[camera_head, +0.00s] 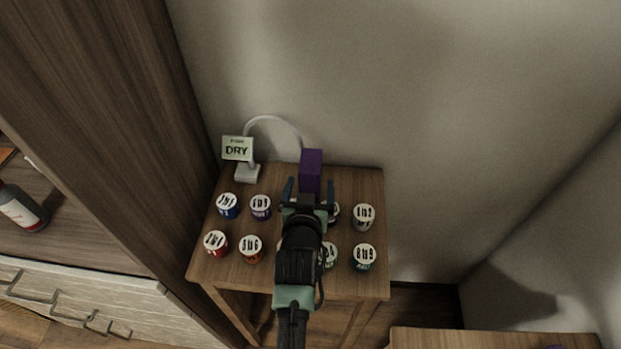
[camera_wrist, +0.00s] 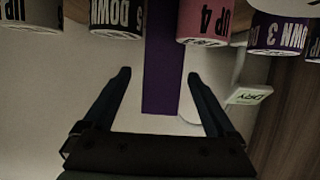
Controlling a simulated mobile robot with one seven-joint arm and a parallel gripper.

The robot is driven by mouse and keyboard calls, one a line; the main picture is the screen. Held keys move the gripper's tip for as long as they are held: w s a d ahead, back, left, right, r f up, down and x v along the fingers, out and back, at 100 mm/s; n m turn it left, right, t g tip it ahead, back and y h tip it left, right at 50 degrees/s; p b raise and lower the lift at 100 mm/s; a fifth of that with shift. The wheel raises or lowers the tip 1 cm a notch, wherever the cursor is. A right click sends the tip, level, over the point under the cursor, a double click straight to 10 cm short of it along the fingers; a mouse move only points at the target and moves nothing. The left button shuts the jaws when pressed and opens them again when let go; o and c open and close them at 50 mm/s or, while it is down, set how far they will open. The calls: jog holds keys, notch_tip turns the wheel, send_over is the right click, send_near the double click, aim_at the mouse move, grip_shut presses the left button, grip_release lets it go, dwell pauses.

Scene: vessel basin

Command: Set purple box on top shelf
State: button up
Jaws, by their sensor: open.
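The purple box (camera_head: 311,170) stands upright at the back of a small wooden table, close to the wall. My gripper (camera_head: 309,187) is over the table, in front of the box, with its fingers spread. In the wrist view the purple box (camera_wrist: 162,70) shows between the two open fingers of my gripper (camera_wrist: 160,85); I cannot tell whether they touch it. My arm hides part of the table and some cups. No top shelf can be clearly made out; a wooden cabinet (camera_head: 100,120) stands at the left.
Several labelled cups stand on the wooden table (camera_head: 340,285), including a red one (camera_head: 215,244) and a green one (camera_head: 364,257). A white stand with a DRY sign (camera_head: 238,149) is at the back left. A bottle (camera_head: 20,207) is in the cabinet. Another wooden surface (camera_head: 480,338) is at lower right.

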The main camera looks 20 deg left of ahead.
jog(key=shift+x, duration=2.2)
jog(key=shift+s+a, duration=0.1)
jog(key=shift+a, duration=0.05)
jog(key=shift+r, duration=0.1)
grip_shut()
